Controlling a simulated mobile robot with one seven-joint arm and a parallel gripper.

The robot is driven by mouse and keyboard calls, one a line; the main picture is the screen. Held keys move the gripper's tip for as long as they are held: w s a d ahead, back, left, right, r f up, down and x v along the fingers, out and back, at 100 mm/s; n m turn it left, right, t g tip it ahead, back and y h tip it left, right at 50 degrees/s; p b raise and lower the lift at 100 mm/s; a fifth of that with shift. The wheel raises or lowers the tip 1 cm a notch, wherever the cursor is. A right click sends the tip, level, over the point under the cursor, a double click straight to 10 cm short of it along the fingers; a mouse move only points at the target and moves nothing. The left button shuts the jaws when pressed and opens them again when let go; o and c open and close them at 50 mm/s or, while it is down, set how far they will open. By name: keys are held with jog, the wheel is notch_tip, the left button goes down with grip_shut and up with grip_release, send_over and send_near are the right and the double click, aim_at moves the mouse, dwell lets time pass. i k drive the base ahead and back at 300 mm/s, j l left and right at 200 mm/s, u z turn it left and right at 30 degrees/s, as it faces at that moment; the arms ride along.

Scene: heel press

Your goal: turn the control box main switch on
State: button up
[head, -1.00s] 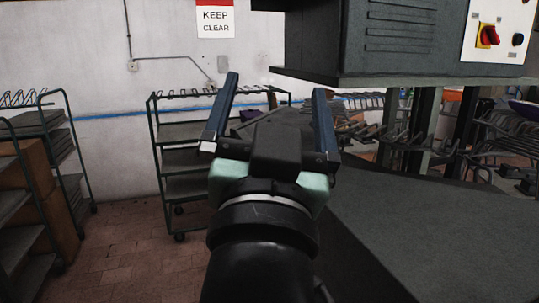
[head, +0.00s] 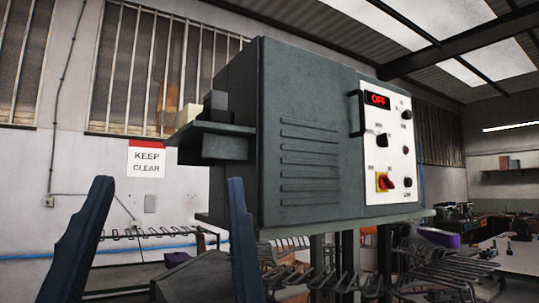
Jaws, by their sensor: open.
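The control box (head: 300,150) is a large dark grey cabinet in the middle of the head view, with slotted vents on its side. Its white panel (head: 403,185) faces right of centre. The main switch (head: 384,182) is a red rotary knob on a yellow plate low on the panel. A display (head: 377,99) above it reads OFF in red. My gripper (head: 170,190) is open and empty at the lower left, with its two dark blue fingers apart. It is left of the box and does not appear to touch the switch.
Other knobs (head: 382,140) and a black handle (head: 355,113) are on or beside the panel. A bracket with blocks (head: 212,140) juts from the box's left side. Wire racks (head: 330,280) stand below. A workbench (head: 515,255) is at the right.

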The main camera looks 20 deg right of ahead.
aim_at(385, 183)
jog(key=l+u, duration=0.15)
jog(key=l, duration=2.75)
jog(key=i+l, duration=0.15)
jog(key=l, duration=0.25)
jog(key=i+l, duration=0.15)
jog(key=l, duration=0.25)
jog(key=i+l, duration=0.15)
jog(key=l, duration=0.2)
jog(key=i, duration=0.1)
jog(key=l+u, duration=0.05)
